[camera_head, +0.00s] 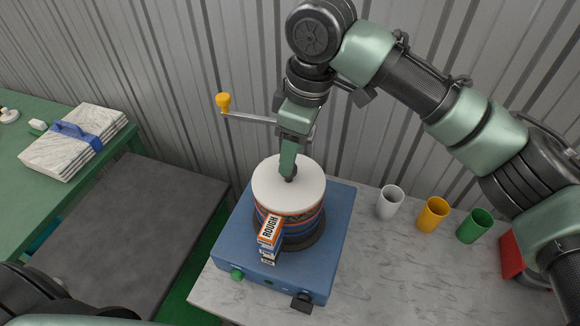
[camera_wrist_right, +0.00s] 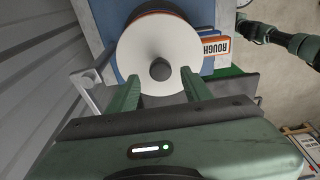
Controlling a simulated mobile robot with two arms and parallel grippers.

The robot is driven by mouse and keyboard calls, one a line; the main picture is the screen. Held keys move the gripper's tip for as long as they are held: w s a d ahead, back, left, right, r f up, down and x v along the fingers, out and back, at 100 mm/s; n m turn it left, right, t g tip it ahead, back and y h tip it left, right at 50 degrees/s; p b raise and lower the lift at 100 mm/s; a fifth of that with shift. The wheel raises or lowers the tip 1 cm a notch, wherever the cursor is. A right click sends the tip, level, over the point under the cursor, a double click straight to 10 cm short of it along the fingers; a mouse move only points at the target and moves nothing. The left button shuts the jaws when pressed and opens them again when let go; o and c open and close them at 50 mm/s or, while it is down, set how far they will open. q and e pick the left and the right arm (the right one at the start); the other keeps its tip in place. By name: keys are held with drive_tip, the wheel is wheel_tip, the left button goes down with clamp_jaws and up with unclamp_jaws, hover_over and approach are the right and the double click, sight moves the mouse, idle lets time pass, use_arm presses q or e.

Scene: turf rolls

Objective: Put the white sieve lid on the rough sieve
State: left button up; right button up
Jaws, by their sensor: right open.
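The white sieve lid (camera_head: 300,180) is a round disc with a small dark knob (camera_wrist_right: 160,69). It lies on top of the rough sieve (camera_head: 287,217), the upper part of a banded round stack, and looks level. An orange-edged ROUGH label (camera_head: 270,228) stands out at the stack's front. My right gripper (camera_head: 289,172) points down over the lid. In the right wrist view its fingers (camera_wrist_right: 160,77) are apart, with the knob between or just beyond their tips; I see no contact. My left gripper does not show.
The stack stands on a blue shaker (camera_head: 232,240) on a marble-topped table (camera_head: 375,275). White (camera_head: 390,203), yellow (camera_head: 432,214) and green (camera_head: 474,226) cups stand right. A green table (camera_head: 60,117) is at left.

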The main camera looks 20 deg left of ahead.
wheel_tip(320, 180, up, 7)
drive_tip(key=d+b, duration=0.1)
drive_tip(key=shift+f, duration=0.15)
idle(0.4)
